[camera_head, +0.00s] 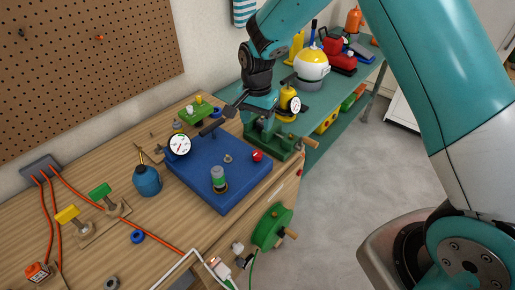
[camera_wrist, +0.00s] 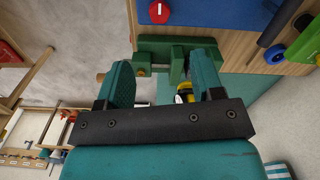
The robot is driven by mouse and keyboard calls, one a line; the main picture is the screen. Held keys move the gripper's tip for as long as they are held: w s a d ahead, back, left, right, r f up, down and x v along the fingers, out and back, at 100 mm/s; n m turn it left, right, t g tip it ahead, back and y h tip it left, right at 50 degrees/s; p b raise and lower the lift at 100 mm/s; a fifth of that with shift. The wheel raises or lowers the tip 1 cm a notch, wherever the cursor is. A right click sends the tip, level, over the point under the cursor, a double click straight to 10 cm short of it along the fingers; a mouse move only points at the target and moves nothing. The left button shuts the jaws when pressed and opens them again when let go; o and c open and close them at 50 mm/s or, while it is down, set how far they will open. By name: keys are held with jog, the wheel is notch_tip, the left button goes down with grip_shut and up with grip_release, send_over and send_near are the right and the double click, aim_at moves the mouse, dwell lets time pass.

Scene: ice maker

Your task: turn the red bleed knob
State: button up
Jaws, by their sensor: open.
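The red bleed knob (camera_head: 257,156) sits on the right part of the blue base plate (camera_head: 205,190) on the wooden workbench. In the wrist view the red knob (camera_wrist: 158,11) shows at the top edge with a pale line across its face. My gripper (camera_head: 259,101) is above and behind the plate, near the green vise, apart from the knob. In the wrist view my gripper (camera_wrist: 163,70) has its two teal fingers spread, with nothing held between them.
The green vise (camera_head: 272,138) stands at the bench edge beside the plate. A pressure gauge (camera_head: 179,145) and a grey-green cylinder (camera_head: 218,179) stand on the plate. A blue oil can (camera_head: 147,181) is left of it. A green wheel (camera_head: 272,227) juts from the bench front.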

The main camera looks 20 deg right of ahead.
aim_at(257, 152)
notch_tip(257, 152, down, 13)
jog(key=p, duration=0.3)
jog(key=shift+r, duration=0.2)
jog(key=c, duration=0.9)
